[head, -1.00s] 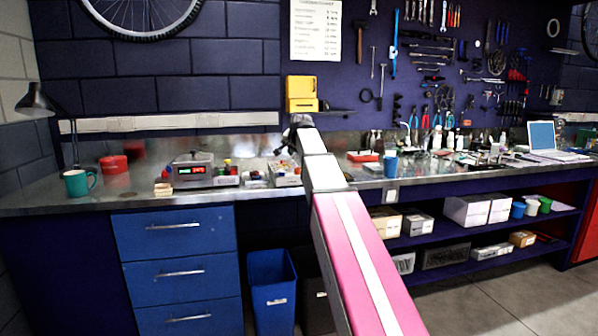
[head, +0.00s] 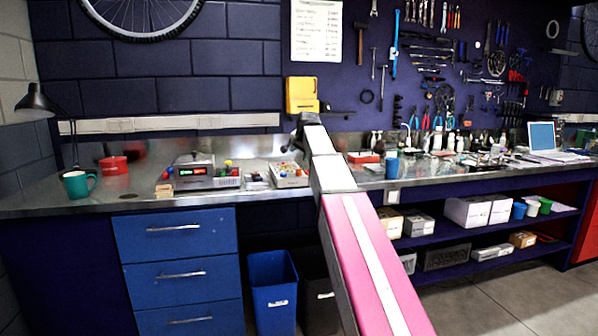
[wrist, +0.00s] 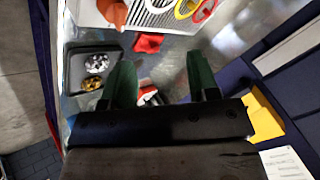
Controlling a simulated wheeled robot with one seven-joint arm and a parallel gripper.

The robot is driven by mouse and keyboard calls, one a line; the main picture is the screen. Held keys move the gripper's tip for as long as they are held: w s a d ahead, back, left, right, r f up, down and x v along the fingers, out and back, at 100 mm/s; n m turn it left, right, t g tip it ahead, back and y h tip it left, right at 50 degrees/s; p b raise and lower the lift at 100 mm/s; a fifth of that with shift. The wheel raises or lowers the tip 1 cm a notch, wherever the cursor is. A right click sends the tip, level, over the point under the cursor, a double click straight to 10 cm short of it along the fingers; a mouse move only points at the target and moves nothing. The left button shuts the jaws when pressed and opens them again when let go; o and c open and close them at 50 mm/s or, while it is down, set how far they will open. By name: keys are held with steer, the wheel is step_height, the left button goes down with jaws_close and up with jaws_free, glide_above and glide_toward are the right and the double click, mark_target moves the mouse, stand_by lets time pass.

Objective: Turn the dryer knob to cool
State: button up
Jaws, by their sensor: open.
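I cannot pick out a dryer knob for certain in either view. A yellow box (head: 301,92) is on the dark wall above the bench and may be the dryer; its yellow edge also shows at the right in the wrist view (wrist: 263,118). No knob can be made out on it. My gripper (wrist: 161,78) has two green fingers, spread apart with nothing held between them. In the head view, the dark end of my arm is just below the yellow box, above the bench, with its fingers mostly hidden.
Below my gripper are a dark tray of metal parts (wrist: 79,68) and a red cloth (wrist: 148,43). Tools hang at right.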

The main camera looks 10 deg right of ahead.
mark_target(299, 170)
steer(key=f+m+g, duration=0.2)
steer(key=f+g, duration=0.1)
steer(key=g, duration=0.1)
steer(key=f+m+g, duration=0.2)
steer(key=f+g, duration=0.1)
steer(key=f, duration=0.1)
steer(key=shift+s+a+f+m+g+h, duration=0.1)
steer(key=shift+a+f+m+g+h, duration=0.1)
steer(key=shift+f+m+g+h, duration=0.15)
stand_by(0.5)
steer(key=shift+r, duration=0.1)
steer(key=c, duration=0.9)
